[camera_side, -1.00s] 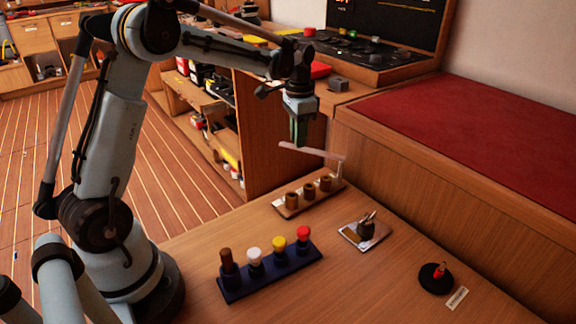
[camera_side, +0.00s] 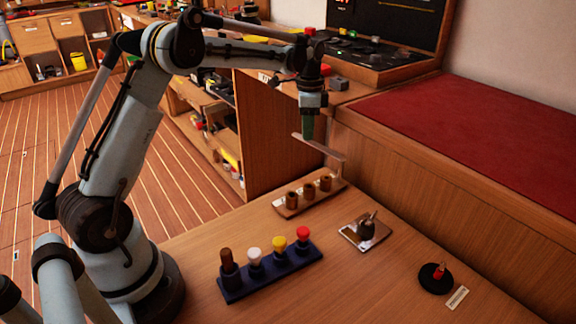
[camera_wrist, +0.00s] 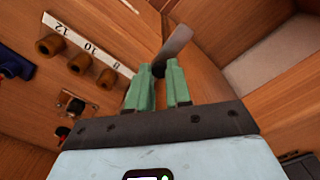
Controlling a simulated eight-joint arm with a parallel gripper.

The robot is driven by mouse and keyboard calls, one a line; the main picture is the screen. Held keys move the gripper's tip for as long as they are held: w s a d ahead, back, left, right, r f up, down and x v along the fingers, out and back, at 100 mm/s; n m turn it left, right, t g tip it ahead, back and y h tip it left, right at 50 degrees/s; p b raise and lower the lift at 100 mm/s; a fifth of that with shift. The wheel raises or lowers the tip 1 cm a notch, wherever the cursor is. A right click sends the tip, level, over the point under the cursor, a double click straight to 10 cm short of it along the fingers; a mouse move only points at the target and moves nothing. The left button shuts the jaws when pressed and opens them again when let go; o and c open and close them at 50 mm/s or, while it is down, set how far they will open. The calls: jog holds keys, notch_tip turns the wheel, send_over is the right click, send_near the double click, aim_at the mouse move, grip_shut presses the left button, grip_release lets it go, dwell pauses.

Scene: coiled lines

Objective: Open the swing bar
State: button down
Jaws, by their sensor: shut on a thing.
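The swing bar (camera_side: 322,149) is a thin pale bar above the back of the table. Its right end meets a small upright post at the right end of a rack (camera_side: 291,212). My gripper (camera_side: 306,137) points down with its green fingers shut on the bar near its left end. The bar is swung off to the back of the cups.
A dark blue holder (camera_side: 235,293) with several coloured-topped pegs stands in front. A small tray (camera_side: 352,238) with a dark object and a black disc (camera_side: 433,284) with a red-topped piece lie to the right. A wooden cabinet (camera_side: 270,140) stands close behind the bar.

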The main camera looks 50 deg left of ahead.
jog(key=c, duration=1)
grip_release()
jog(key=shift+c, duration=0.2)
notch_tip(320, 180, up, 12)
jog(key=shift+r, duration=0.1)
